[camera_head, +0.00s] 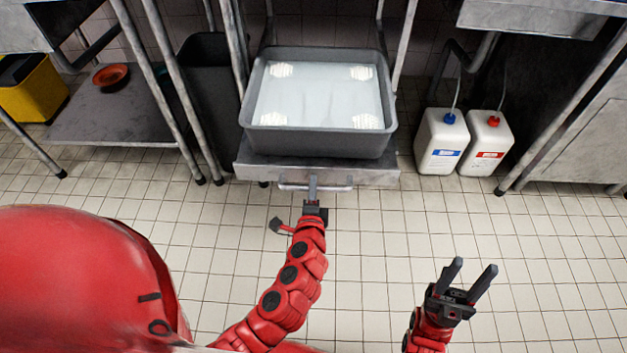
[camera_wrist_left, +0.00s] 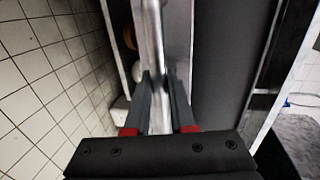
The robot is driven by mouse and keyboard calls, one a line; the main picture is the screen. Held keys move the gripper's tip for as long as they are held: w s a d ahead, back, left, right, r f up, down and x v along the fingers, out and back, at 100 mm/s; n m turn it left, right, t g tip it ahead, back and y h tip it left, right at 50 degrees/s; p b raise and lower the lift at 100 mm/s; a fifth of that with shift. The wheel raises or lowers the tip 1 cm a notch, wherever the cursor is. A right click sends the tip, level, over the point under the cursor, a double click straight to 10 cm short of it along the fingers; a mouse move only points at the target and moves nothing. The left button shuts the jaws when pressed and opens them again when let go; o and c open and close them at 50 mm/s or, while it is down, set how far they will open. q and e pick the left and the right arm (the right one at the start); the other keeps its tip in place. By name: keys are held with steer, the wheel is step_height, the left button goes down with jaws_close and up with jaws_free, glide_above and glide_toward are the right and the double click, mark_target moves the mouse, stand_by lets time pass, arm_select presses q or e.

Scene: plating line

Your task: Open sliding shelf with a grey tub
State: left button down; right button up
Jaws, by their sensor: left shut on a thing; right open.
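The grey tub (camera_head: 322,142) sits on the metal sliding shelf (camera_head: 378,173) in the head view. The tub holds pale liquid or a pale bottom with bright reflections. A bar handle (camera_head: 335,187) runs along the shelf's front edge. My left gripper (camera_head: 312,188) is shut on this handle; in the left wrist view its fingers (camera_wrist_left: 160,100) close on either side of the metal bar (camera_wrist_left: 154,50). My right gripper (camera_head: 472,280) is open and empty above the floor at the lower right. The shelf extends out in front of the frame legs, with the tub on it.
Two white canisters, one with a blue cap (camera_head: 442,140) and one with a red cap (camera_head: 486,142), stand right of the shelf. A low metal shelf (camera_head: 110,115) with an orange bowl (camera_head: 111,76) and a dark bin (camera_head: 205,100) are at left. The tiled floor in front is clear.

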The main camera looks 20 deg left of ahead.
arm_select(q)
steer(key=shift+v, duration=0.85)
steer(key=shift+f, duration=0.25)
steer(key=c, duration=0.8)
jaws_free()
steer(key=shift+p+v, duration=0.3)
steer(key=shift+v, duration=8.45)
